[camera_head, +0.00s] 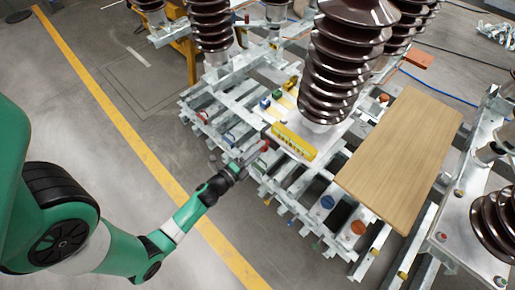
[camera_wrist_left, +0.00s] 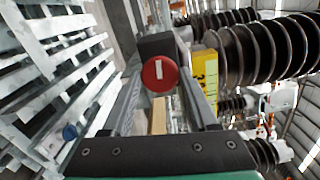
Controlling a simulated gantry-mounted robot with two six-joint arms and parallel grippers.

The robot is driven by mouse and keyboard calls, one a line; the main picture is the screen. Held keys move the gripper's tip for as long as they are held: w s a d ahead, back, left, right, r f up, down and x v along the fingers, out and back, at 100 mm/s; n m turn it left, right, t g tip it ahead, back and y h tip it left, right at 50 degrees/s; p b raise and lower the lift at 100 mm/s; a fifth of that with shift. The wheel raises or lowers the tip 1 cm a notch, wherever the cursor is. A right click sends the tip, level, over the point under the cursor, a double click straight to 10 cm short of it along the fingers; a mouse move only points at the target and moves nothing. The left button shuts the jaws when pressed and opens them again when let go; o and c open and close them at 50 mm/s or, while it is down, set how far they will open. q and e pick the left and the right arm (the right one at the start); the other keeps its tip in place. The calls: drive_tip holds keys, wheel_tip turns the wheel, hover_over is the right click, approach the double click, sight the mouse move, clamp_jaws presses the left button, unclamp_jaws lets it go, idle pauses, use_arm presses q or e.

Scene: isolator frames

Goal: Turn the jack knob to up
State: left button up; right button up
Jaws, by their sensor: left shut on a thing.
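A round red knob (camera_wrist_left: 160,74) with a white bar mark sits between the two fingers of my left gripper (camera_wrist_left: 161,82) in the left wrist view. The white bar stands nearly upright in that picture. A dark block is behind the knob. In the head view, my left gripper (camera_head: 250,155) reaches the frame edge from the left, and the red knob (camera_head: 265,145) shows small at its tips. The gripper is shut on the red knob. My right gripper is not in view.
A yellow block (camera_head: 294,142) lies on the grey metal frame just right of the gripper. Blue (camera_head: 327,202) and orange (camera_head: 358,227) knobs sit nearer the front. A wooden board (camera_head: 400,155) lies at right. Tall brown ribbed insulators (camera_head: 345,60) rise behind. The floor at left is clear.

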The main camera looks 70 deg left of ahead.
use_arm(q)
drive_tip(key=shift+n+p, duration=2.7)
drive_tip(key=shift+n, duration=5.9)
drive_tip(key=o, duration=1.4)
drive_tip(key=shift+s, duration=0.1)
